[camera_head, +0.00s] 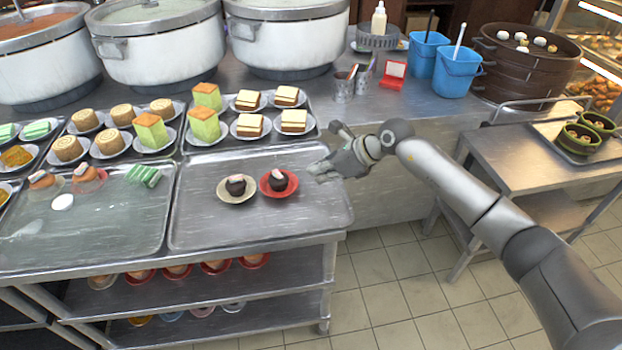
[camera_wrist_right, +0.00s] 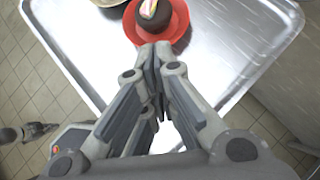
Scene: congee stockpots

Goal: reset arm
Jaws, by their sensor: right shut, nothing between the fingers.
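My right gripper (camera_head: 322,168) is at the right edge of a metal tray in the head view, to the right of a red saucer. It is shut and empty; its closed fingers also show in the right wrist view (camera_wrist_right: 152,50). The red saucer (camera_head: 291,190) bears a dark round cake (camera_head: 278,181) with a light topping, seen also in the right wrist view (camera_wrist_right: 155,15) just beyond the fingertips. A cream saucer (camera_head: 225,197) with a similar dark cake (camera_head: 236,185) is to its left. My left gripper is not in view.
The metal tray (camera_head: 250,230) is mostly bare in front. Several dessert plates stand behind it. Large white stockpots (camera_head: 160,55), blue buckets (camera_head: 458,75) and a brown steamer (camera_head: 520,70) stand at the back. Open tiled floor (camera_head: 400,275) lies to the right of the counter.

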